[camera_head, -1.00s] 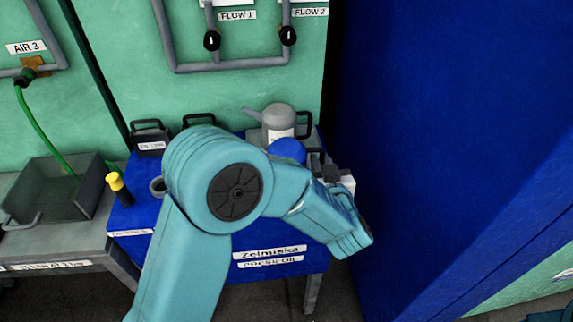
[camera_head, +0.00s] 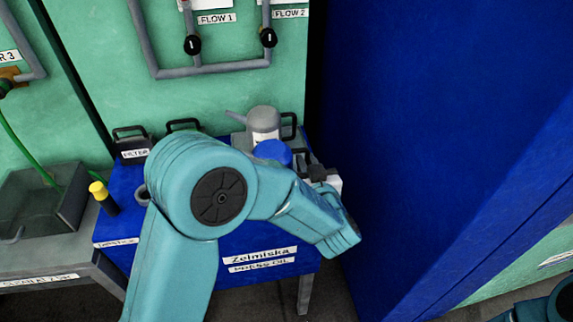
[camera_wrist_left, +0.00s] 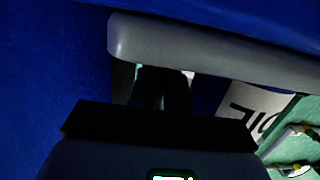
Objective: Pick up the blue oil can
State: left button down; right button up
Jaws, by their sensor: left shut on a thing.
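The blue oil can (camera_head: 272,151) stands on the blue table, in front of a grey can, and my left arm hides its lower part. My left gripper (camera_head: 318,172) is at the right side of the blue can, by a dark handle, and is shut on it. The wrist view shows the dark gripper fingers (camera_wrist_left: 160,88) under a grey bar, with blue surfaces around and a white label (camera_wrist_left: 255,108) at the right. The exact contact is too dark to make out. My right gripper is not in view.
A grey can (camera_head: 264,120) with a spout stands close behind. The blue table (camera_head: 120,225) also carries a filter box (camera_head: 134,151) and a yellow-capped item (camera_head: 98,190). A large blue wall (camera_head: 410,130) stands close on the right. A grey tray (camera_head: 60,205) is at left.

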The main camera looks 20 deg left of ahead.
pick_arm(q)
jog(key=shift+r, duration=0.1)
notch_tip(320, 180, up, 20)
jog(key=p, duration=0.3)
jog(key=shift+d, duration=0.15)
